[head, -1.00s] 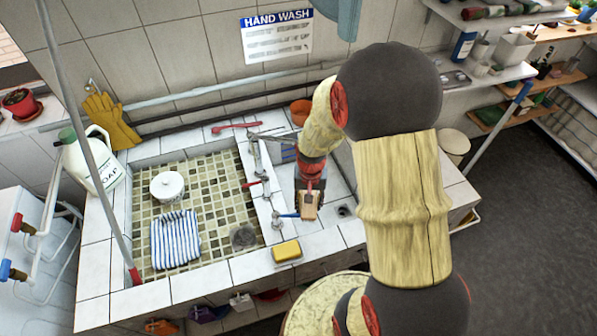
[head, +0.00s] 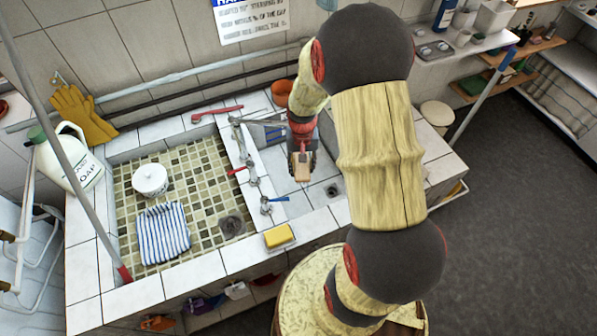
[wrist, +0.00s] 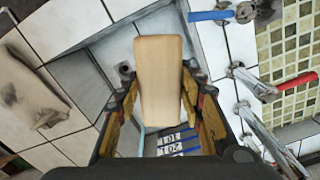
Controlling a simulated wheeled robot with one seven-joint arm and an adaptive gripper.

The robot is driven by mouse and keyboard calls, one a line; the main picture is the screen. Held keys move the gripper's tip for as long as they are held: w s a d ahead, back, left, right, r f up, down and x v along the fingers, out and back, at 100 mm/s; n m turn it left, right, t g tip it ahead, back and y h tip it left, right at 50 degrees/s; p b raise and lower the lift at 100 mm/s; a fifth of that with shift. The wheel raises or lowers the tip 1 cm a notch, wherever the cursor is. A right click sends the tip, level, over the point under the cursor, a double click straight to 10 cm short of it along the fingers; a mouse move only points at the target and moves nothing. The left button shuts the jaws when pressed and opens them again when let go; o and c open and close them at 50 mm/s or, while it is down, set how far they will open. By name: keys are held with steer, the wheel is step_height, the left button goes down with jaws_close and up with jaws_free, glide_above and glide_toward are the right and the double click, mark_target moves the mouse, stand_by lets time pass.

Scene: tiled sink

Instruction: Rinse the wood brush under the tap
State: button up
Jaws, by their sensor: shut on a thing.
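My gripper (head: 302,160) is shut on the wood brush (head: 301,172), a pale wooden block. In the wrist view, the brush (wrist: 160,70) lies lengthwise between my two fingers; its bristles are not visible. It is over the small right basin (head: 322,180), right of the tap fittings. The metal tap (head: 238,130) stands on the tiled divider. A red handle (head: 238,169) and a blue handle (head: 274,199) stick out near it; the blue handle (wrist: 210,15) and red handle (wrist: 297,82) also show in the wrist view. I cannot make out any running water.
A yellow sponge (head: 279,236) lies on the front ledge. A soap jug (head: 70,160) stands at left. A blue marked item (wrist: 172,141) is in the small basin.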

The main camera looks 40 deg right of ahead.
mark_target(296, 177)
steer(key=w+d+f+b, duration=0.1)
steer(key=w+d, duration=0.2)
steer(key=d, duration=0.4)
steer(key=shift+w+f, duration=0.3)
steer(key=shift+w, duration=0.1)
steer(key=shift+s, duration=0.1)
stand_by(0.5)
steer(key=shift+s+a, duration=0.6)
steer(key=shift+a, duration=0.55)
steer(key=shift+s+a, duration=0.6)
steer(key=shift+a, duration=0.55)
steer(key=shift+s+a, duration=0.6)
steer(key=shift+a, duration=0.55)
steer(key=shift+p, duration=0.3)
steer(key=shift+s+a+r+p, duration=0.35)
steer(key=shift+a+r+p, duration=0.2)
steer(key=shift+a+r, duration=0.1)
steer(key=shift+s+a+r+p, duration=0.3)
steer(key=shift+a+r+p, duration=0.2)
steer(key=shift+a+r, duration=0.15)
steer(key=shift+s+a+r+p, duration=0.35)
steer(key=shift+a+r+p, duration=0.2)
steer(key=shift+a+r, duration=0.1)
steer(key=shift+s+a+r, duration=0.1)
steer(key=shift+s+a, duration=0.05)
steer(key=shift+a, duration=0.1)
